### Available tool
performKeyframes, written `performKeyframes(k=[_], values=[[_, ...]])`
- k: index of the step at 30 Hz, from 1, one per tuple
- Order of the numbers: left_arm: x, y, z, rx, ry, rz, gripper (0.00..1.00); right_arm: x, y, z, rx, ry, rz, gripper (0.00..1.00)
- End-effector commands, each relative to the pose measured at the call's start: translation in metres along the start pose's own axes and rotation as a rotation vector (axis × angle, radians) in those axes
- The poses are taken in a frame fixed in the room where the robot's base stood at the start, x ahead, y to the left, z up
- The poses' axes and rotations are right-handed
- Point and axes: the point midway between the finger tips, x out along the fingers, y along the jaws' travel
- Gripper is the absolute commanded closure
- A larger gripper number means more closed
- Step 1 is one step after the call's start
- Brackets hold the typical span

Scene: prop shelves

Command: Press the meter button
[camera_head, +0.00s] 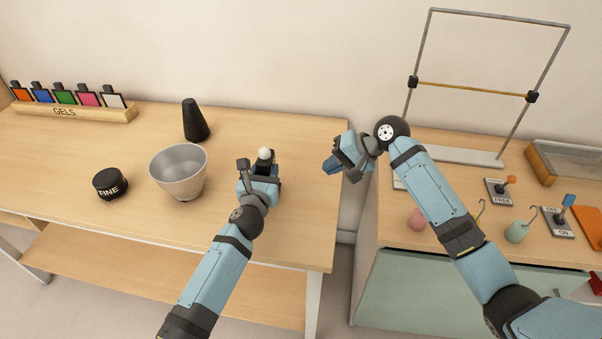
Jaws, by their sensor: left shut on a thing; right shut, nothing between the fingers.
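The meter (265,157) looks like a small dark device with a white ball on top. My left gripper (258,172) is shut on it, over the right part of the left table. The gripper's fingers hide much of the meter's body. I cannot make out its button. My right gripper (331,166) is shut and empty. It is to the right of the meter, apart from it, and points left toward it near the table's right edge.
On the left table (100,215) are a grey bowl (180,172), a black cone (194,120), a black round FINE piece (110,184) and a GELS rack (70,113). A gap separates it from the right cabinet (440,290), which bears a metal frame (475,15), switches (558,222) and hooked weights (517,232).

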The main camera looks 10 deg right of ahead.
Motion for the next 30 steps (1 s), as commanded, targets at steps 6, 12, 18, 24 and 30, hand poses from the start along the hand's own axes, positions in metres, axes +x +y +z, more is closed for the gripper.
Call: performKeyframes(k=[6, 12, 18, 24, 30], values=[[0.0, 0.0, 0.0, 0.0, 0.0, 0.0, 0.83, 0.035, -0.001, 0.0, 0.002, -0.002, -0.001, 1.0], [0.0, 0.0, 0.0, 0.0, 0.0, 0.0, 0.83, 0.078, -0.001, 0.0, 0.002, -0.002, -0.001, 1.0], [0.0, 0.0, 0.0, 0.0, 0.0, 0.0, 0.83, 0.109, -0.013, 0.0, -0.001, 0.0, -0.001, 1.0], [0.0, 0.0, 0.0, 0.0, 0.0, 0.0, 0.83, 0.123, -0.025, 0.0, 0.0, 0.001, -0.001, 1.0], [0.0, 0.0, 0.0, 0.0, 0.0, 0.0, 0.83, 0.126, -0.027, 0.0, 0.001, 0.001, 0.0, 1.0]])
